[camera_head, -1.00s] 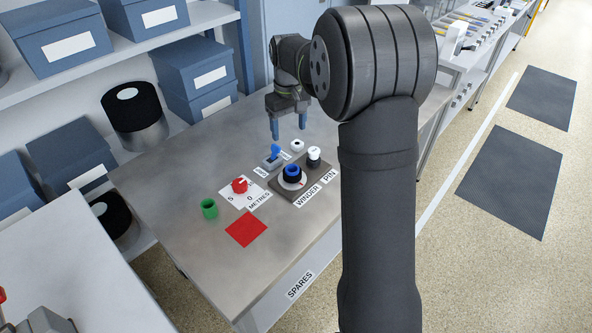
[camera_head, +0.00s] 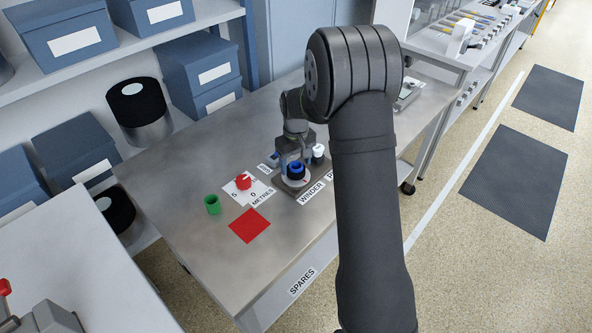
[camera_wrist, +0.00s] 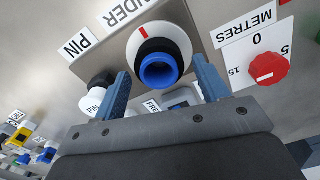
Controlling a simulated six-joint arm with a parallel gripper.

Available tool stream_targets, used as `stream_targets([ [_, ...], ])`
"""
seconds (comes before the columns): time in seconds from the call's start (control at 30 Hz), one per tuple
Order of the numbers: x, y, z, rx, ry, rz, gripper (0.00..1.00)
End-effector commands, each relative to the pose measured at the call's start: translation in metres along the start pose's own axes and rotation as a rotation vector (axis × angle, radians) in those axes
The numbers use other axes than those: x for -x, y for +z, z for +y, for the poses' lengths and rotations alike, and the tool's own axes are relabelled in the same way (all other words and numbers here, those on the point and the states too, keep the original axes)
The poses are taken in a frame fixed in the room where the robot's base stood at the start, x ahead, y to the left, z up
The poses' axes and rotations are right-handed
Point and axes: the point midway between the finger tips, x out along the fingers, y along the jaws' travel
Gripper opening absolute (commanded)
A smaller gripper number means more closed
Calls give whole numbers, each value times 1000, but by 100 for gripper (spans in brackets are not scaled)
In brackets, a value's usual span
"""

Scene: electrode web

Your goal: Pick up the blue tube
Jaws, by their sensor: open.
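The blue tube (camera_head: 296,170) stands on the round winder dial of the dark block; its lower part looks black. In the wrist view the blue tube (camera_wrist: 160,71) is seen into its open end, in front of a white dial with a red mark. My gripper (camera_wrist: 160,66) is open, with one blue finger on each side of the tube in that view. Gaps show between the fingers and the tube, and nothing is held. In the head view my gripper is low at the winder, its fingers mostly hidden.
A white-topped pin (camera_head: 318,151) stands right of the tube, close to one finger in the wrist view. A red knob (camera_head: 243,181), a green tube (camera_head: 212,205) and a red square (camera_head: 249,226) lie to the left. The bench's (camera_head: 190,150) left side is clear.

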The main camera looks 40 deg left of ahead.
Motion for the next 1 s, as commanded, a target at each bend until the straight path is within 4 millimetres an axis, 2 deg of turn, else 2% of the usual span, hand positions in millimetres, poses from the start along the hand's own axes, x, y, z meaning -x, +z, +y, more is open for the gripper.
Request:
stream_targets([
  [0.1,-18,1,1,0,0,-2,68],
  [0.2,-26,1,2,0,1,0,68],
  [0.43,-27,0,2,0,2,1,68],
  [0.47,-27,1,2,0,2,1,66],
  [0.7,-27,0,2,0,2,1,19],
  [1.0,-25,0,2,0,2,2,18],
])
